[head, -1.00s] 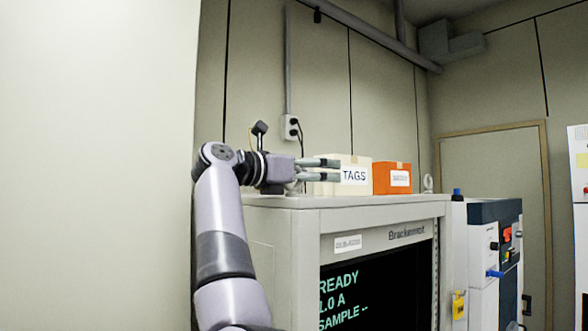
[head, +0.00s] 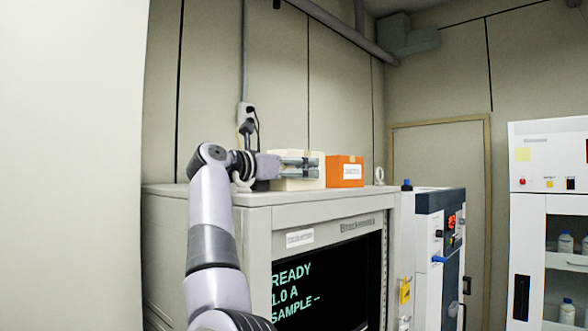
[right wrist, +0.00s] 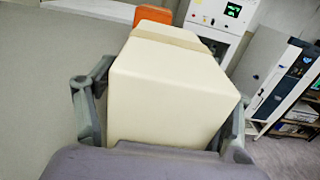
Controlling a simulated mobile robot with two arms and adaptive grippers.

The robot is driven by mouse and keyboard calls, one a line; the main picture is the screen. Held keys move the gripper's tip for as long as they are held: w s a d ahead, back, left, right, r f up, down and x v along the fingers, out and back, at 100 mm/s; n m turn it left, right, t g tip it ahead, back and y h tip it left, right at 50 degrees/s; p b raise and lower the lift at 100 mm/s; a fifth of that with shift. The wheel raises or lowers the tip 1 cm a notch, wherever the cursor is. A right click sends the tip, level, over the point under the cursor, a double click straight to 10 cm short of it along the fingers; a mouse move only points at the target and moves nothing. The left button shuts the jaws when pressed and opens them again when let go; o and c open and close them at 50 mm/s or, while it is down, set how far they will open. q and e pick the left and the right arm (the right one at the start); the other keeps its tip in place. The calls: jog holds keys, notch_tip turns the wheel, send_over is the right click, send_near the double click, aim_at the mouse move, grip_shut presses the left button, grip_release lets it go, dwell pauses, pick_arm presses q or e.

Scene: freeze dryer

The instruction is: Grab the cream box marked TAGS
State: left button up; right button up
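The cream box (head: 284,184) sits on top of the grey freeze dryer cabinet. My right gripper (head: 302,167) is at the box, with dark fingers across its front face, where they cover the TAGS label. In the right wrist view, the cream box (right wrist: 170,95) fills the space between the two fingers of my right gripper (right wrist: 165,110), one finger along each side. The fingers look spread around the box; I cannot tell whether either touches it. My left gripper is not in view.
An orange box (head: 345,171) with a white label stands just right of the cream box. A small pale ring (head: 379,175) is further right on the cabinet top (head: 240,196). A wall socket (head: 246,113) and cable are behind the wrist.

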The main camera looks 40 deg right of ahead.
jog(key=c, duration=1.1)
jog(key=shift+o, duration=0.2)
